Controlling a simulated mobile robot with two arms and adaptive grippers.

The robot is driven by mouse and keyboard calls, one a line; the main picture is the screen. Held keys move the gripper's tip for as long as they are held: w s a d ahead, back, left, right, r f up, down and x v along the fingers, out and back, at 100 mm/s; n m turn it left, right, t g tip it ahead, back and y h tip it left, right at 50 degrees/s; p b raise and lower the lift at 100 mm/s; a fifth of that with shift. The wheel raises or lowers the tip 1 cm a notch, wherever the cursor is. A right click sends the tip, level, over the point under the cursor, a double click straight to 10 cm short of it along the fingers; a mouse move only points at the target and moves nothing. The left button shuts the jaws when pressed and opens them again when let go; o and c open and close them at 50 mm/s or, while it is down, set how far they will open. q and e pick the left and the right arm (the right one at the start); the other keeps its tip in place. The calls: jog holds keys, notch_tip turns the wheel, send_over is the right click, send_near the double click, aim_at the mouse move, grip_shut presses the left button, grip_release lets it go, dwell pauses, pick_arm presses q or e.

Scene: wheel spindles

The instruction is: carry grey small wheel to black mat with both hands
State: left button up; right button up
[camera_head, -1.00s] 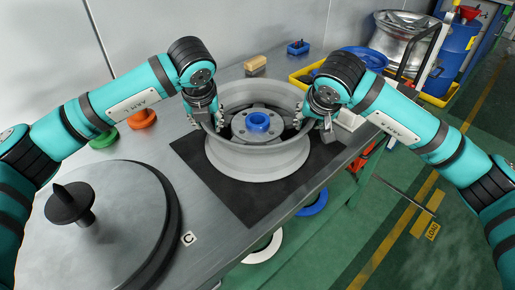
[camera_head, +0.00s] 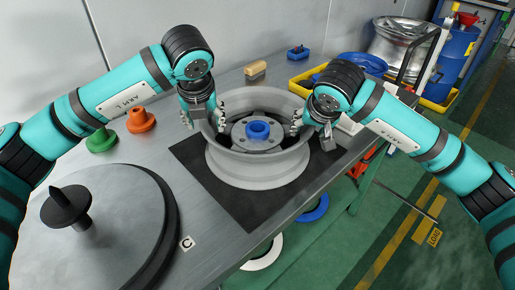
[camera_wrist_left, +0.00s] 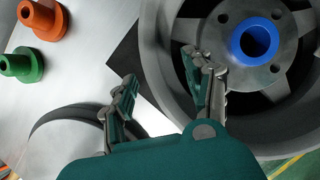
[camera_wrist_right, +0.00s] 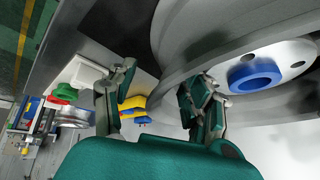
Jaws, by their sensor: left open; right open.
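The grey small wheel (camera_head: 258,165) stands on the black mat (camera_head: 206,182) with a blue hub piece (camera_head: 257,130) at its centre. My left gripper (camera_head: 208,110) is open at the wheel's left rim. In the left wrist view, one finger of the left gripper (camera_wrist_left: 164,92) is over the inside of the rim and the other is outside. My right gripper (camera_head: 312,132) is open at the wheel's right rim. In the right wrist view, the right gripper (camera_wrist_right: 158,95) has one finger by the wheel (camera_wrist_right: 185,50) and the other apart from it. Contact cannot be told.
A round grey plate with a black spindle (camera_head: 72,212) lies at the front left of the table. Orange (camera_head: 141,120) and green (camera_head: 101,140) flanged pieces stand behind it.

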pick_arm(q)
jog(key=v, duration=0.7)
jog(key=shift+s+r, duration=0.1)
jog(key=shift+r, duration=0.05)
jog(key=shift+s+r, duration=0.1)
jog(key=shift+r, duration=0.1)
pick_arm(e)
jog(key=shift+r, duration=0.1)
jog(key=v, duration=1.1)
jog(key=shift+s+r, duration=0.3)
